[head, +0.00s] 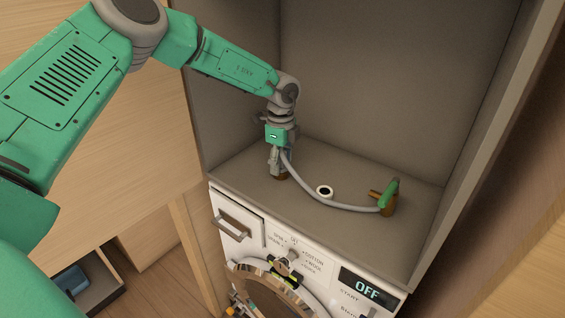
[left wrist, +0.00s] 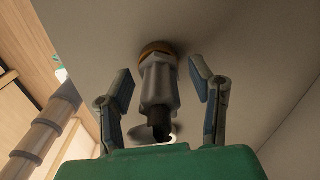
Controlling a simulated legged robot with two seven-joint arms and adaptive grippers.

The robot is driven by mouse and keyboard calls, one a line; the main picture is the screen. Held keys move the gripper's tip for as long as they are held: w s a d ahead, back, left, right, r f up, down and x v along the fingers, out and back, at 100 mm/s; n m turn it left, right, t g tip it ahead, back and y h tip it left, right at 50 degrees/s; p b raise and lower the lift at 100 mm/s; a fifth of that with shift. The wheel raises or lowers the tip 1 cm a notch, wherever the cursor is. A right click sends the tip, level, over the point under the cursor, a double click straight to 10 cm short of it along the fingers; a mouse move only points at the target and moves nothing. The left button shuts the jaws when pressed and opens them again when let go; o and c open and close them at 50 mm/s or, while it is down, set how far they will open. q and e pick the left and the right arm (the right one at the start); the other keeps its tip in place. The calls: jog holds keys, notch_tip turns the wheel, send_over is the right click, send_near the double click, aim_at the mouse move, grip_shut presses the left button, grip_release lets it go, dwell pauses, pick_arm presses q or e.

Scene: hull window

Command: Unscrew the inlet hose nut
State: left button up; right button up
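My left gripper (head: 279,168) points down over the back left of the grey shelf, at one end of the grey inlet hose (head: 320,197). In the left wrist view my left gripper (left wrist: 161,68) is open, one finger on each side of a grey cylindrical fitting, apparently the hose nut (left wrist: 158,85). Gaps show between the fitting and both fingers. The fitting meets a brass-coloured base (left wrist: 157,48) on the surface. In the head view the gripper mostly hides the nut. The hose's other end meets a brass valve (head: 388,206) with a green handle (head: 390,190). My right gripper is out of view.
A white ring with a dark centre (head: 324,191) lies on the shelf beside the hose. Grey walls enclose the shelf at the back and sides. Below it is a white washer front with an "OFF" display (head: 368,287) and a drawer handle (head: 234,228). The shelf's front strip is clear.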

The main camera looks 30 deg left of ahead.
pick_arm(q)
notch_tip(320, 180, up, 5)
jog(key=p, duration=0.3)
jog(key=shift+f+p, duration=0.1)
jog(key=shift+p, duration=0.25)
jog(key=shift+r+p, duration=0.6)
jog(key=shift+r, duration=0.55)
